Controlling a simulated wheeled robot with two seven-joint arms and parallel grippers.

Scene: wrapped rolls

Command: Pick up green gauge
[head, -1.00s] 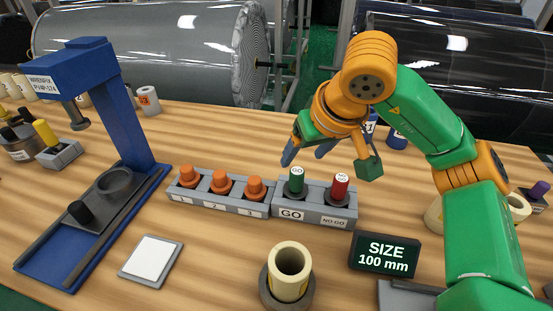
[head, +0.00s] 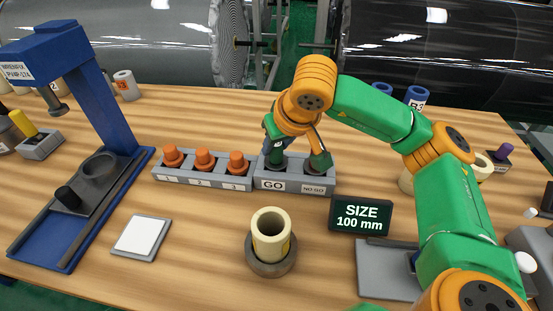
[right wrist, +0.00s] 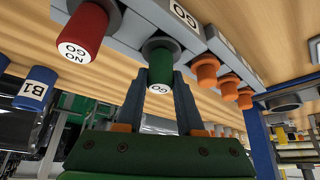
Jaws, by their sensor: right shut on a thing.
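The green gauge, marked GO, stands upright in the GO socket of a grey two-slot block (head: 297,180). In the right wrist view the green gauge (right wrist: 160,62) shows clearly, with its base at the block. My right gripper (right wrist: 159,78) has its two fingers closed on either side of the green gauge. In the head view my right gripper (head: 275,152) comes down over the GO side and mostly hides the gauge. The red NO GO gauge (right wrist: 86,32) stands beside it, hidden behind my gripper in the head view. My left gripper is not in view.
Orange-topped pegs (head: 204,159) stand in a numbered grey rack just left. A cream roll (head: 270,238) stands in a dark holder in front. The SIZE 100 mm display (head: 361,215) is at front right. A blue press (head: 100,110) stands left. Wood between is clear.

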